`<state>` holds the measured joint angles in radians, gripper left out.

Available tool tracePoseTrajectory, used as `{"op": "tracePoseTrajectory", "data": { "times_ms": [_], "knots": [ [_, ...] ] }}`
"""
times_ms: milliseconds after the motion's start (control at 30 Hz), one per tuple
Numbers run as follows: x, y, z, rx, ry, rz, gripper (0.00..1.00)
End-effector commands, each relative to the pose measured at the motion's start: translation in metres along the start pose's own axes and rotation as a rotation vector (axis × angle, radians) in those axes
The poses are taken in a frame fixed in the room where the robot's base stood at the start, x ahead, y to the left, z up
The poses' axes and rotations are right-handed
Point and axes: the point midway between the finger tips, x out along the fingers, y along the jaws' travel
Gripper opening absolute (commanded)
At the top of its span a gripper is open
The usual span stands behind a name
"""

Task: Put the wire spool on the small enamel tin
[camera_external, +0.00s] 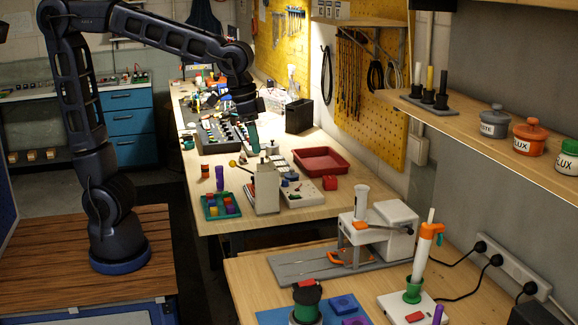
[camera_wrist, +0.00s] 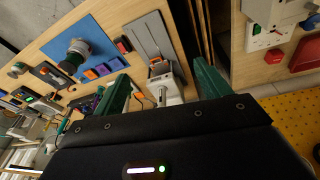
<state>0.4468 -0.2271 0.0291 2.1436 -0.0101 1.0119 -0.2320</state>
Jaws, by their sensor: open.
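What looks like the wire spool (camera_external: 307,291), dark with a red top and a green flange, sits upright on top of a pale grey round body at the front of the near bench. That body (camera_external: 304,317) may be the small enamel tin; the frame edge cuts it off. In the wrist view the grey body (camera_wrist: 82,46) stands on a blue mat with the dark spool end (camera_wrist: 68,67) at it. My gripper (camera_external: 252,138) is above the far bench, well away from both. Its green fingers (camera_wrist: 160,82) are apart with nothing held between them.
Lidded jars (camera_external: 495,121) stand on the right shelf. A white press (camera_external: 385,232) with an orange clamp and a white stand (camera_external: 413,308) are on the near bench. A red tray (camera_external: 318,162), a grey block (camera_external: 266,190) and small parts crowd the far bench. A gap separates the benches.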

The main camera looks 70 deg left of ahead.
Motion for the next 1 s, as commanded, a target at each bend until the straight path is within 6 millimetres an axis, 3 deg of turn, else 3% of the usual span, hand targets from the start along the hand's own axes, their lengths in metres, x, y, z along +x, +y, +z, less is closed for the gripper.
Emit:
{"op": "tracePoseTrajectory", "data": {
  "times_ms": [33, 200, 500, 733, 1000],
  "knots": [
    [-0.007, -0.017, 0.012, -0.017, 0.017, -0.003, 0.76],
    [-0.020, -0.063, 0.055, -0.055, 0.065, -0.019, 0.76],
    [-0.026, -0.122, 0.138, -0.118, 0.146, -0.065, 0.76],
    [-0.020, -0.145, 0.188, -0.152, 0.190, -0.102, 0.76],
    [-0.016, -0.150, 0.204, -0.162, 0.202, -0.117, 0.76]
  ]
}}
